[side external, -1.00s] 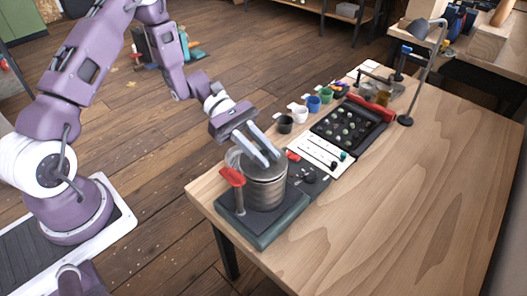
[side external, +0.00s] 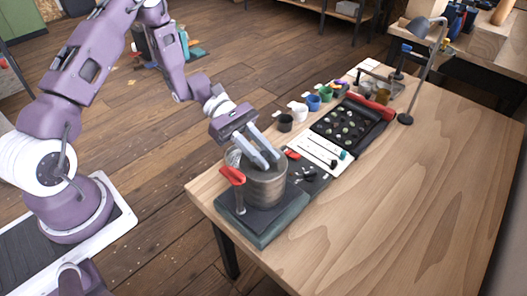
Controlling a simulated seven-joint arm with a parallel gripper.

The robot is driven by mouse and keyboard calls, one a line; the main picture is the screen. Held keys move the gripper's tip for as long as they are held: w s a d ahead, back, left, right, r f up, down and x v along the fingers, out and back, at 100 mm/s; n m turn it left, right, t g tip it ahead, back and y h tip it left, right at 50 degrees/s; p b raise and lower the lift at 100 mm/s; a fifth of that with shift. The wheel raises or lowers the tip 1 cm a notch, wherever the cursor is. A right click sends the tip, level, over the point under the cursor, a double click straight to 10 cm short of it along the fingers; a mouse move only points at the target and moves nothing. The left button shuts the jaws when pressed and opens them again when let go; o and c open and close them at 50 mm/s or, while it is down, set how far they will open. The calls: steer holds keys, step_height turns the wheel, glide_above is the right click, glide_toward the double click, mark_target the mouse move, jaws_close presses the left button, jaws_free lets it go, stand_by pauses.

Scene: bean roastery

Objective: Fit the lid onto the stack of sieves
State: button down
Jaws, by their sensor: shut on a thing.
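The stack of sieves (side external: 267,190) is a round metal cylinder standing upright on a dark green base near the table's front left corner. My gripper (side external: 264,160) reaches down over the top of the stack from the left, its two pale fingers close together. It is shut on the lid (side external: 279,165), a grey disc at the top of the stack. The fingers hide the lid's middle and its grip. I cannot tell whether the lid is seated on the rim or just above it.
A red-handled clamp (side external: 232,176) stands upright close at the stack's left. The green base (side external: 258,232) is beneath. A black tray (side external: 366,124), a white card (side external: 318,150) and small cups (side external: 313,102) lie behind. The table's right side (side external: 420,190) is clear.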

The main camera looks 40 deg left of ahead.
steer(key=shift+f, duration=0.1)
steer(key=c, duration=1.5)
jaws_free()
steer(key=shift+c, duration=0.2)
steer(key=v, duration=1.1)
